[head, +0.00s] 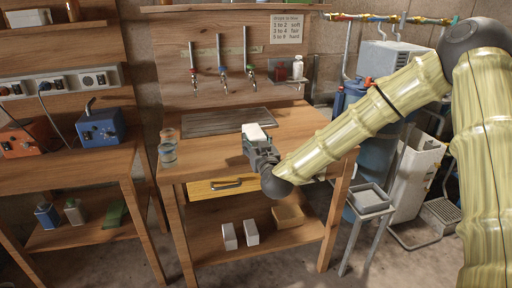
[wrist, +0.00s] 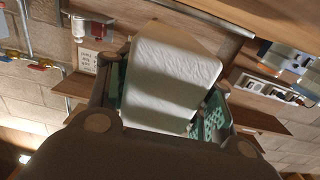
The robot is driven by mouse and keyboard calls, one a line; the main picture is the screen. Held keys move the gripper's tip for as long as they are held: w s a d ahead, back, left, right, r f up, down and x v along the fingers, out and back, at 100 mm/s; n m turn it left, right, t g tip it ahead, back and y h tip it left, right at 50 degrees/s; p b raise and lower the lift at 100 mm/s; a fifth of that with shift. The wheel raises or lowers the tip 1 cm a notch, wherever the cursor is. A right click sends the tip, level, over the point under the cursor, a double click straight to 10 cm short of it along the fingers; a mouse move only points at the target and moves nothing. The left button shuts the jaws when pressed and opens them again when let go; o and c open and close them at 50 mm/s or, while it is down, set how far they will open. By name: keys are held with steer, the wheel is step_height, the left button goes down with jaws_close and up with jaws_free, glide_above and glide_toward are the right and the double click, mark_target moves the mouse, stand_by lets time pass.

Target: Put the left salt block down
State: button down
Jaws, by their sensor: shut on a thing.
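A white salt block (wrist: 170,75) is held between the jaws of my gripper (head: 256,142), which is shut on it. In the head view the held block (head: 255,131) shows above the gripper, over or near the front part of the wooden bench top (head: 310,125). I cannot tell its exact height over the bench. Two more white blocks, a left one (head: 229,236) and a right one (head: 251,232), stand upright side by side on the bench's lower shelf.
A dark grate (head: 215,121) is set in the bench top behind the gripper. Glass jars (head: 167,150) stand at its left edge. A drawer (head: 215,187) sits below the top. A wooden box (head: 288,216) is on the lower shelf. The bench's right part is clear.

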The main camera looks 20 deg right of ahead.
mark_target(255, 132)
steer(key=w, duration=0.2)
steer(key=w+d, duration=0.1)
steer(key=w, duration=0.2)
steer(key=w+d, duration=0.1)
steer(key=w, duration=0.2)
steer(key=shift+f, duration=0.3)
steer(key=shift+s+a+f+p, duration=0.1)
steer(key=shift+f+p, duration=0.2)
steer(key=shift+f, duration=1.4)
steer(key=c, duration=1.1)
jaws_free()
steer(key=shift+f, duration=0.25)
steer(key=o, duration=0.5)
